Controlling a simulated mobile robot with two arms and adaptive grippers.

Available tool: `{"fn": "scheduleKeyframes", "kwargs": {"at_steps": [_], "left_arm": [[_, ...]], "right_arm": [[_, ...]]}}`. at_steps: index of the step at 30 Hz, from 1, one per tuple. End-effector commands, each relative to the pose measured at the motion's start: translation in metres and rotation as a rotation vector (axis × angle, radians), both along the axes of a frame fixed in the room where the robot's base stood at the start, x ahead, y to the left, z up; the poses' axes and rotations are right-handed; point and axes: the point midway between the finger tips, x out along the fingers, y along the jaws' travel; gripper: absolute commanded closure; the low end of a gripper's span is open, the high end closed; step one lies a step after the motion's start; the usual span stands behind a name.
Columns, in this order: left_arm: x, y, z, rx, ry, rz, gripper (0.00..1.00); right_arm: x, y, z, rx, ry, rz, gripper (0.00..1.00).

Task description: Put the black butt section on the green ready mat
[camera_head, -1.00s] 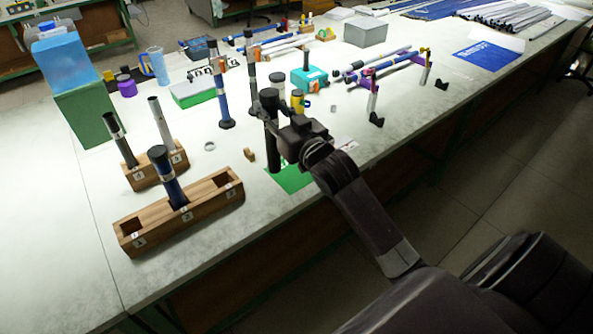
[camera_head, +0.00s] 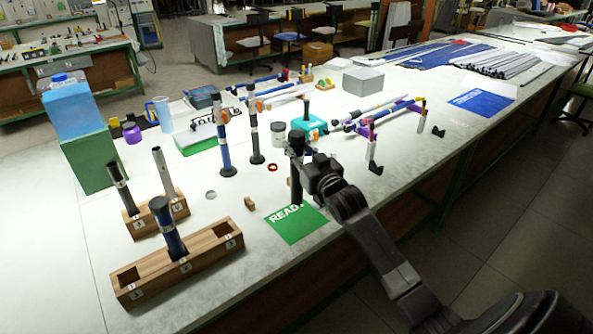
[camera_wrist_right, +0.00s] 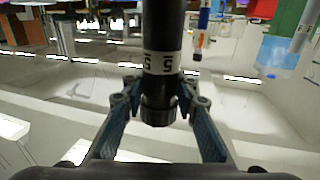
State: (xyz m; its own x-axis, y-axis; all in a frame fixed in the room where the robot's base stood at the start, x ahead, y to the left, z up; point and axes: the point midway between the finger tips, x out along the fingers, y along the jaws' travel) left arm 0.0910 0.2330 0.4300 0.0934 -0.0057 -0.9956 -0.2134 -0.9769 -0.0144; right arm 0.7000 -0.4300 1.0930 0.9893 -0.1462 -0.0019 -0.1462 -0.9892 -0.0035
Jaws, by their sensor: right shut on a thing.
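The black butt section (camera_wrist_right: 163,30) is held upright in my right gripper, with a white band marked 5 above its ribbed end in the right wrist view. It also shows in the head view (camera_head: 296,143), partly hidden by the gripper. My right gripper (camera_head: 303,172) is shut on it, with a finger on each side. The green ready mat (camera_head: 297,224) lies flat near the table's front edge. The section's lower end appears at the mat's far edge. I cannot tell whether it touches anything. My left gripper is not in view.
A long wooden rack (camera_head: 208,246) holds one blue rod. A smaller rack (camera_head: 150,216) holds two rods. Two rods stand on round feet behind, beside a white jar (camera_head: 278,133).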

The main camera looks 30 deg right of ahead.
Motion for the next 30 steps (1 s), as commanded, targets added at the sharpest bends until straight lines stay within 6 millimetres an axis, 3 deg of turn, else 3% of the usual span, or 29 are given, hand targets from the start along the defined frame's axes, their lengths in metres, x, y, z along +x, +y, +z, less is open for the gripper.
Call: {"fn": "scheduleKeyframes", "kwargs": {"at_steps": [3, 10, 16, 29, 30], "left_arm": [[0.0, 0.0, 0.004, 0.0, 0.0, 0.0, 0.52], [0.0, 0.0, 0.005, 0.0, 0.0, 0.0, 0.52], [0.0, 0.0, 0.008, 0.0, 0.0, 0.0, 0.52], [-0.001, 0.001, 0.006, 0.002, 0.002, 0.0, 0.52], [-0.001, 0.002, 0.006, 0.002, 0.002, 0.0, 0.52]], "right_arm": [[0.0, 0.0, -0.023, 0.0, 0.0, -0.001, 0.98], [0.0, 0.0, -0.044, 0.0, -0.003, 0.0, 0.98], [0.001, 0.0, -0.073, 0.0, -0.002, 0.0, 0.98], [0.0, 0.0, -0.083, -0.002, -0.005, 0.001, 0.98], [0.0, 0.0, -0.083, -0.001, -0.002, 0.0, 0.69]]}}
